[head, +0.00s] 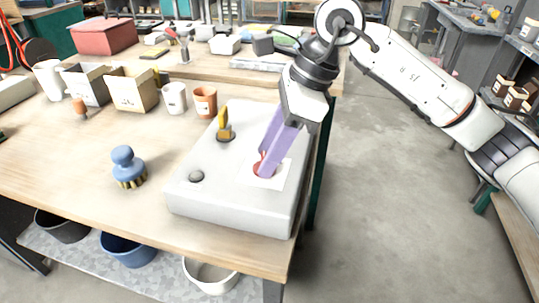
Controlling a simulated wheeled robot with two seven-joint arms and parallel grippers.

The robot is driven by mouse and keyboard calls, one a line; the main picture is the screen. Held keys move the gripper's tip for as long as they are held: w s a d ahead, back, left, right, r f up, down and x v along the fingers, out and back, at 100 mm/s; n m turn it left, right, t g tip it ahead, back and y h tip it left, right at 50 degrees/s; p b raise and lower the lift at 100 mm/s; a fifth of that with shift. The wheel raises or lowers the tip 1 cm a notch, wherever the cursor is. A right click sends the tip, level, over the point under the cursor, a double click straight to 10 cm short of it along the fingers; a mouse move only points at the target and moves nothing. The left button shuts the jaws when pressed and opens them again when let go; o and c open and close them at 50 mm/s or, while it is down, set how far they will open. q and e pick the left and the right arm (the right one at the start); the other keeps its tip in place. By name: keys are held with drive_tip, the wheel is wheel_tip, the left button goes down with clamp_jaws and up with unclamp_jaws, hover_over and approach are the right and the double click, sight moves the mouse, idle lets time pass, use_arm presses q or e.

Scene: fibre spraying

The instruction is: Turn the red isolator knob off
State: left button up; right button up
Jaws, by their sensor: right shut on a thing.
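The red isolator knob (258,169) sits on a white label plate (281,178) on top of the light grey box (193,207). My right gripper (268,166) reaches down from above with its purple fingers shut on the knob. The fingers hide much of the knob, so its exact angle cannot be told. My left gripper is not in view.
The box stands at the right end of the wooden table (75,190). A blue-handled brush (125,165) stands to its left. Cups (175,98) and open cardboard boxes (132,90) line the back. Bare table lies front left.

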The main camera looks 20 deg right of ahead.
drive_tip(key=shift+w+n+g, duration=0.15)
drive_tip(key=shift+n+g, duration=0.25)
drive_tip(key=shift+n, duration=0.75)
drive_tip(key=shift+w+n+g, duration=0.1)
drive_tip(key=shift+n+g, duration=0.3)
drive_tip(key=shift+n, duration=0.75)
drive_tip(key=o, duration=1.1)
drive_tip(key=shift+c, duration=0.2)
drive_tip(key=v, duration=1)
drive_tip(key=shift+r, duration=0.15)
drive_tip(key=shift+d, duration=0.15)
